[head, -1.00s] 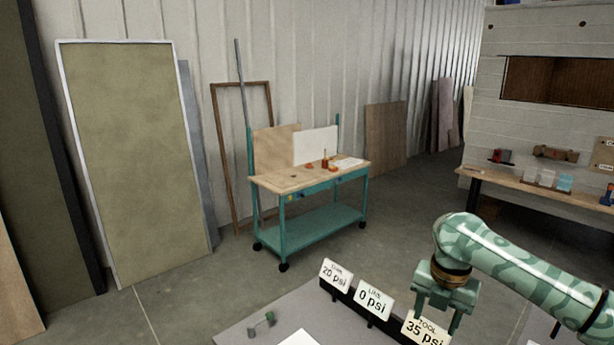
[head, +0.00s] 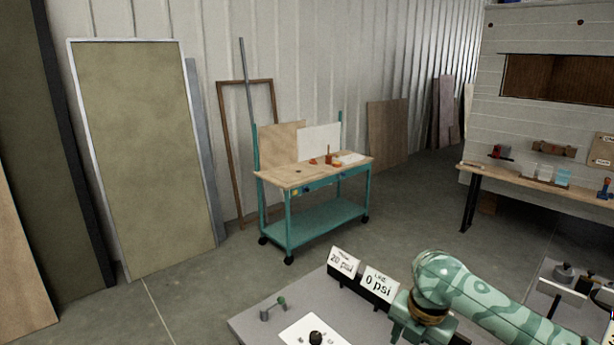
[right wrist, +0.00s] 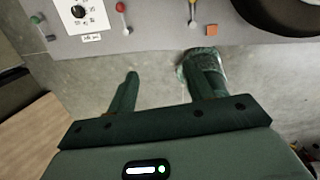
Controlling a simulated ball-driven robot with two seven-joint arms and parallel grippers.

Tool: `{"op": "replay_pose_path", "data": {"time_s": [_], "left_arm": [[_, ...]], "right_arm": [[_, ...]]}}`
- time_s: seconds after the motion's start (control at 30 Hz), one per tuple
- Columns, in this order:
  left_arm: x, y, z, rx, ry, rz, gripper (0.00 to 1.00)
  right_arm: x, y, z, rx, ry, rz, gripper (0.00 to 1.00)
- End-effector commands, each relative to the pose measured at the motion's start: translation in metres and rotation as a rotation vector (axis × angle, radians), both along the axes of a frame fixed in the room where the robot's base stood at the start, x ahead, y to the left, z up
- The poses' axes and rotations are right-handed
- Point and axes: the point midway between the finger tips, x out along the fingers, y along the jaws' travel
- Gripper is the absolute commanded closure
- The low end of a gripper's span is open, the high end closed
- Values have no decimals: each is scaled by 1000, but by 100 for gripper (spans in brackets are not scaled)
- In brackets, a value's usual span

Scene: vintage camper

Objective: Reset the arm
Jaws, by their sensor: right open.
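My right arm comes in from the lower right of the head view. Its gripper (head: 408,328) is low, at the front edge of the picture, partly cut off. In the right wrist view my right gripper (right wrist: 165,75) is open, with nothing between its two fingers. Bare floor shows between and beyond them. The fingertips point toward the near edge of a grey panel (right wrist: 150,42) and look apart from it, though the depth is hard to judge. My left gripper is not in view.

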Motion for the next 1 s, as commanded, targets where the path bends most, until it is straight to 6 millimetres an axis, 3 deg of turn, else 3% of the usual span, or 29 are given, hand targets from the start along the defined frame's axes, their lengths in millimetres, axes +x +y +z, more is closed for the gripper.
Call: {"op": "replay_pose_path", "data": {"time_s": [0.27,0.4,0.47,0.57,0.7,1.0], "left_arm": [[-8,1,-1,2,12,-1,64],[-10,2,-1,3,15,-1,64],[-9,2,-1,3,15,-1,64],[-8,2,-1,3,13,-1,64],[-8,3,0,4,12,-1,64],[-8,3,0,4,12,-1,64]], "right_arm": [[-41,54,-48,129,-97,-189,48],[-74,75,-66,256,-177,-423,48],[-90,74,-70,319,-221,-582,48],[-116,56,-73,394,-300,-860,48],[-150,14,-71,425,-405,-1175,48],[-228,-82,-54,356,-653,-1635,48]]}}
